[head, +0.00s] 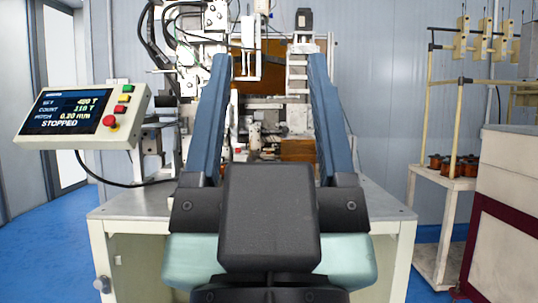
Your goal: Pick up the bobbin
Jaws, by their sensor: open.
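My gripper (268,62) reaches forward from the bottom of the head view, its two long blue-grey fingers wide apart. No object shows held between them. Beyond and between the fingers is the coil winder (205,50), with small metal parts and a brown block (297,150) low in its middle. I cannot make out a bobbin for certain there; my gripper's dark body hides the front middle of the machine table. Several copper-brown wound spools (450,165) stand on a stand's shelf at the right, well apart from my gripper.
A control screen (70,110) reading STOPPED juts out at the left, with a cable below it. The pale machine table (128,212) is directly ahead. A wire stand (430,110) and a cream and dark red cabinet (505,190) bound the right. Blue floor (45,260) is clear at left.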

